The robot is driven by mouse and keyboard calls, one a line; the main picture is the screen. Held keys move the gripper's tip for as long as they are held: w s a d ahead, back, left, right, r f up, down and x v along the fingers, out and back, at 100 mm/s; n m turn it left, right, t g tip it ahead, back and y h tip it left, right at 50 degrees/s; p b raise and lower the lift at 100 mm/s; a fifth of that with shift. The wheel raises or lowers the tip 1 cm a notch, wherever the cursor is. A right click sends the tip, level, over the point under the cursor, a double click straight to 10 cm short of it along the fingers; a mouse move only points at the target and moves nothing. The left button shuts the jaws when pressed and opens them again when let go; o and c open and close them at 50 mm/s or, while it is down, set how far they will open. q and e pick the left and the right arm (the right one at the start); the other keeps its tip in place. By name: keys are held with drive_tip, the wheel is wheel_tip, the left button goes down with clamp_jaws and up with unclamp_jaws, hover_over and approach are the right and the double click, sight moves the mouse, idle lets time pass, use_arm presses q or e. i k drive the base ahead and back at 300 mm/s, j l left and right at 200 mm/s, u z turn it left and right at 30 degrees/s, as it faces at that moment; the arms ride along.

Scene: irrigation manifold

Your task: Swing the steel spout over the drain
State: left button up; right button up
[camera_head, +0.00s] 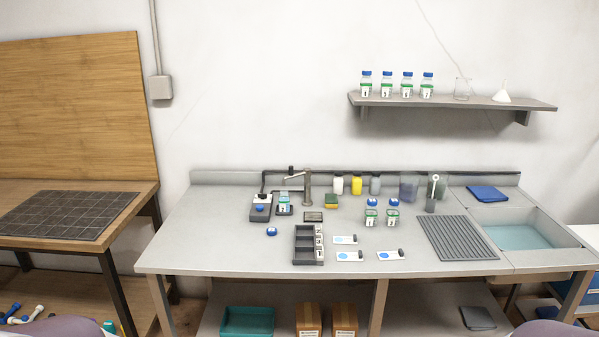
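The steel spout (307,187) stands upright near the back of the grey bench. The spout's arm is not over this plate. Neither of my grippers is in view.
A dark device (261,208) stands left of the jar. A black compartment tray (303,244) is in front. A ribbed mat (456,237) and a sink (520,236) are at the right.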

sight(307, 172)
drive_tip(key=i+z, duration=0.15)
drive_tip(key=i, duration=0.6)
drive_tip(key=i+z, duration=0.15)
drive_tip(key=i, duration=0.6)
drive_tip(key=i+j+z, duration=0.2)
drive_tip(key=i, duration=0.55)
